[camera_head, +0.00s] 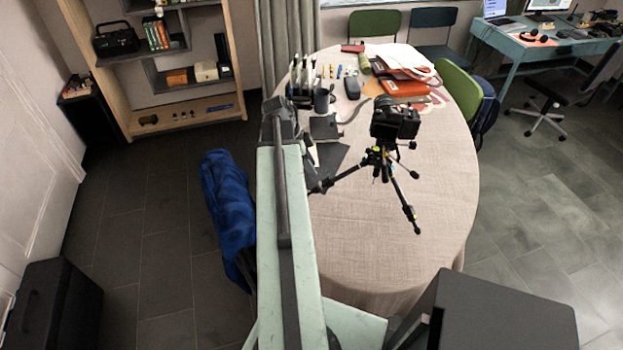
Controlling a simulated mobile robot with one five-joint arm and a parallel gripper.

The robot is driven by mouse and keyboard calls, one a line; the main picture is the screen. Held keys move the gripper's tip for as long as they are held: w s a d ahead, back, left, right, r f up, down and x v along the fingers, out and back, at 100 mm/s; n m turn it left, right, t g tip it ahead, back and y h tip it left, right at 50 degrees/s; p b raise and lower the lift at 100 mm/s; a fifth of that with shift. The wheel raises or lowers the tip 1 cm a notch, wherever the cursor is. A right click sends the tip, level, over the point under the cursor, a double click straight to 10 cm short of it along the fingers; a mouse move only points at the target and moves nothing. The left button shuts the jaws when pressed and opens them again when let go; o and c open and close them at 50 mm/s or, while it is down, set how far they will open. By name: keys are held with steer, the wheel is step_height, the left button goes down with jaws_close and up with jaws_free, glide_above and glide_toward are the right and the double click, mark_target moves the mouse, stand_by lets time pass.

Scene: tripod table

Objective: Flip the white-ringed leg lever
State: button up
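A small black tripod (384,163) stands on the round cloth-covered table (445,205) with its legs spread. A black camera (395,122) is mounted on top of it. One leg reaches left toward my arm, one reaches toward the front and a shorter-looking one points right. Small coloured bits show at the leg joints, but the white-ringed lever is too small to make out. My pale green arm rises from the bottom to the table's left side.
The table is clear in front and right of the tripod. Blue cloth (228,200) drapes a seat at left; a green chair (459,88) is at right.

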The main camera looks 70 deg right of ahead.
mark_target(320, 184)
steer(key=b+x, duration=0.6)
steer(key=x, duration=0.1)
steer(key=shift+w+f, duration=0.2)
steer(key=shift+f, duration=0.05)
steer(key=shift+r, duration=0.15)
steer(key=shift+a, duration=0.15)
jaws_close()
